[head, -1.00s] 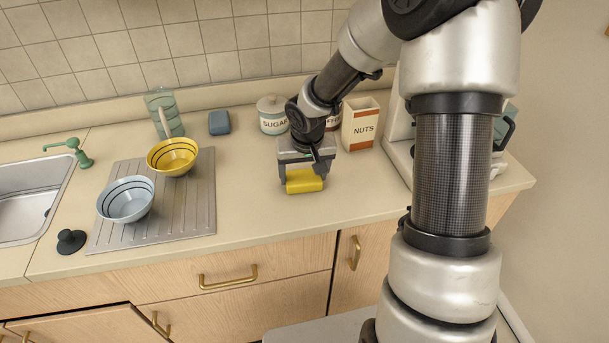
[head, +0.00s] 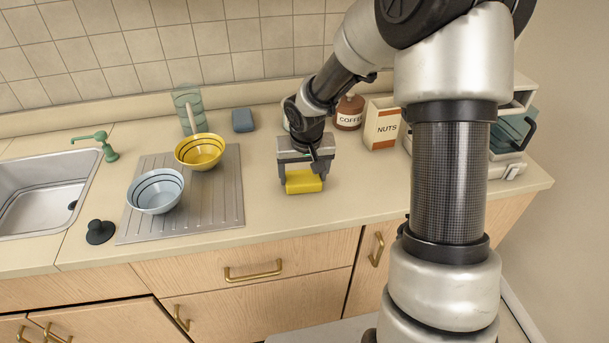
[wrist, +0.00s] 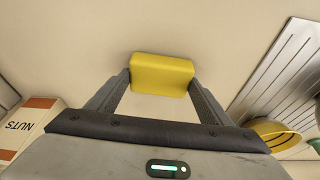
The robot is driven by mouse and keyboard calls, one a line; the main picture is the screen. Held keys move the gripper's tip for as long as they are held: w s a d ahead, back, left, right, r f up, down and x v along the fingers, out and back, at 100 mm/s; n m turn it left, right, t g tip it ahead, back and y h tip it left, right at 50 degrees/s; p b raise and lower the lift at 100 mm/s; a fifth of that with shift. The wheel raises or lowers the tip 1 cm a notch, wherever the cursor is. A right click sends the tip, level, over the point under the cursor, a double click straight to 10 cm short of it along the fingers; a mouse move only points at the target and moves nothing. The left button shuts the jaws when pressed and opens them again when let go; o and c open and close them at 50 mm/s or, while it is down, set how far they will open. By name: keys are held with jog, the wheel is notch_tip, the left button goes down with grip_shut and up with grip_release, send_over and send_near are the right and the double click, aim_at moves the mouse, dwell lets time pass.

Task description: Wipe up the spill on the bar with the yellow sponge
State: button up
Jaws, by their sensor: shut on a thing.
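The yellow sponge (head: 304,182) is between the two fingers of my gripper (head: 302,187), which is shut on it and points down over the beige counter (head: 350,200). In the wrist view the sponge (wrist: 162,73) sits across the fingertips of my gripper (wrist: 160,82), a finger at each end. I cannot tell whether the sponge touches the counter or is just above it. I see no spill on the visible counter; part of the surface is hidden behind my arm.
Left of my gripper stand a yellow bowl (head: 200,151) and a light blue bowl (head: 155,191) on a ribbed drainboard (head: 222,200). A blue block (head: 243,120), a coffee jar (head: 349,113) and a nuts box (head: 381,124) stand behind. The counter's front middle is clear.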

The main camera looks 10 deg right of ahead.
notch_tip(320, 180, up, 2)
jog(key=shift+w+r, duration=0.1)
jog(key=shift+d+r+p, duration=0.15)
jog(key=shift+r+p, duration=0.05)
jog(key=shift+p, duration=0.2)
jog(key=shift+r+p, duration=1.9)
jog(key=shift+r, duration=0.8)
notch_tip(320, 180, up, 10)
jog(key=p, duration=0.7)
jog(key=s+d+f, duration=0.1)
jog(key=s+f, duration=0.5)
jog(key=s, duration=0.5)
jog(key=shift+d+n, duration=0.3)
jog(key=shift+n, duration=0.1)
